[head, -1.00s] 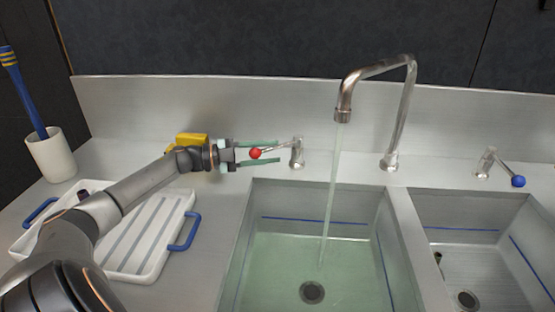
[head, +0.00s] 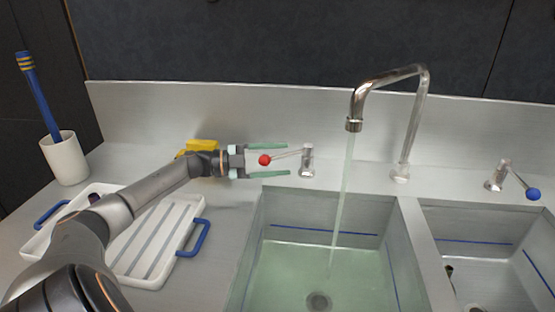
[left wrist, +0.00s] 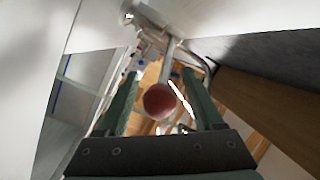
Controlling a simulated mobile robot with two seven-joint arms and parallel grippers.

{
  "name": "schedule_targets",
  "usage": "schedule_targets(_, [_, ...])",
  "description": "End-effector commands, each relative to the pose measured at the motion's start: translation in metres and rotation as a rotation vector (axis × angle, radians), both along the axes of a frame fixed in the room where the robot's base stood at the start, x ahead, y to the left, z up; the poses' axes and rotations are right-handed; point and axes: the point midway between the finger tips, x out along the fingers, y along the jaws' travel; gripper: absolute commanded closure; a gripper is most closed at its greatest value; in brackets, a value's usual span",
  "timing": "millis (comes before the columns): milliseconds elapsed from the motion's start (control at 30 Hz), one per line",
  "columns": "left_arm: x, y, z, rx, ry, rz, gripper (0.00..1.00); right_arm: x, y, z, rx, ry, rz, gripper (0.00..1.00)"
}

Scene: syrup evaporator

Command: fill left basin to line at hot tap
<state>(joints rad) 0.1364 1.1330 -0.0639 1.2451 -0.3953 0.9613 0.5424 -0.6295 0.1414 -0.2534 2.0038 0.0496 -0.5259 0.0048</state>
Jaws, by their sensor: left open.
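The left basin (head: 253,240) holds greenish water (head: 350,275); its surface lies a little below the blue line (head: 325,231) on the back wall. A stream runs from the curved spout (head: 354,124) into it. The hot tap (head: 307,160) has a lever with a red knob (head: 265,160), pointing left. My left gripper (head: 288,160) is open, its green fingers either side of the knob and lever. In the left wrist view the red knob (left wrist: 160,101) sits between the open fingers (left wrist: 163,90); contact cannot be told. My right gripper is not in view.
A second basin (head: 480,248) with its own blue line and a blue-knobbed tap (head: 497,176) stands at the right. A white rack (head: 187,220) with blue handles lies under my left arm. A yellow object (head: 203,146) is behind my wrist. A cup (head: 65,158) holds a blue brush (head: 40,97).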

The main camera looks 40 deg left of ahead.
Motion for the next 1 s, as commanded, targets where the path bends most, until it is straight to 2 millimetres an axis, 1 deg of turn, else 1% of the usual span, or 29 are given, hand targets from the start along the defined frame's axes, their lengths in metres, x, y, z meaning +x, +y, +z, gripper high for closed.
schedule_targets(167, [-0.006,0.005,-0.002,0.001,0.004,0.001,0.31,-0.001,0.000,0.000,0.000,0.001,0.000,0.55])
schedule_targets(633, [-0.049,0.041,-0.001,0.001,0.003,0.000,0.31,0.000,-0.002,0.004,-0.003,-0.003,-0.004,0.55])
schedule_targets(800, [-0.057,0.047,0.000,-0.001,0.001,0.000,0.31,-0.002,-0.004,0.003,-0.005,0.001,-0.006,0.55])
schedule_targets(1000, [-0.058,0.048,0.000,0.000,0.000,0.000,0.31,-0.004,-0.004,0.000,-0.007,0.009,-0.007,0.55])
